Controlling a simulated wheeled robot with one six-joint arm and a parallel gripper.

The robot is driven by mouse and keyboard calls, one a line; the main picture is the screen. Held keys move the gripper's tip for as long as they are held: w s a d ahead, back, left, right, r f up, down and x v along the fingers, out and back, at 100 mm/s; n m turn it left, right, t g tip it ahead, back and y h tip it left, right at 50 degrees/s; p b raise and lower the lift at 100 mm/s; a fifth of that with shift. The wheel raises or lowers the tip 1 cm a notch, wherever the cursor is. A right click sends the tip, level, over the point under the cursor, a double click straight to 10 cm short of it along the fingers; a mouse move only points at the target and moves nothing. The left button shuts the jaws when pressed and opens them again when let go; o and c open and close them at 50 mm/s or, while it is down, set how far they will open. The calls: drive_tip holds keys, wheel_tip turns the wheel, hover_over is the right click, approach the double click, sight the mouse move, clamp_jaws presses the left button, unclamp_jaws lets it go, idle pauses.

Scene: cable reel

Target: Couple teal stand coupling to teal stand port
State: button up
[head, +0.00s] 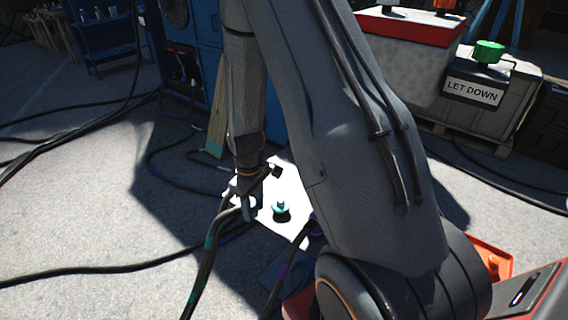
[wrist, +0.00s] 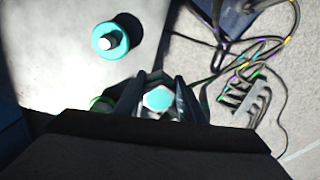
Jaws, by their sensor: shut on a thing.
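In the wrist view my gripper (wrist: 158,98) is shut on the teal stand coupling (wrist: 159,99), whose teal hexagonal end shows between the fingers. A dark cable with teal bands hangs from the grip in the head view. The teal stand port (head: 281,208) stands upright on the white board to the right of my gripper. In the wrist view the port (wrist: 110,41) is a teal ring with a pale centre, up and left of the coupling and apart from it. My fingers hide most of the coupling.
The white board (head: 290,180) lies in sunlight. A second cable with purple marks (head: 283,270) runs nearby. The wrist view shows a rack of banded cables (wrist: 245,100) at right. A blue cabinet (head: 190,55) and a grey "LET DOWN" box (head: 480,95) stand behind.

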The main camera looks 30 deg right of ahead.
drive_tip(key=d+r+n+p, duration=0.9)
drive_tip(key=d+n, duration=0.1)
drive_tip(key=n+b, duration=0.1)
drive_tip(key=b, duration=0.4)
hover_over(284, 204)
drive_tip(key=f, duration=0.6)
drive_tip(key=shift+w+d+f, duration=0.1)
drive_tip(key=shift+w+f, duration=0.25)
drive_tip(key=shift+f, duration=1.1)
drive_tip(key=shift+d+f, duration=0.1)
drive_tip(key=shift+f, duration=0.35)
drive_tip(key=o, duration=1.4)
drive_tip(key=shift+c, duration=0.2)
drive_tip(key=shift+s, duration=0.1)
drive_tip(key=shift+r, duration=0.1)
wheel_tip(284, 204, up, 8)
drive_tip(key=b, duration=0.1)
drive_tip(key=shift+f, duration=0.2)
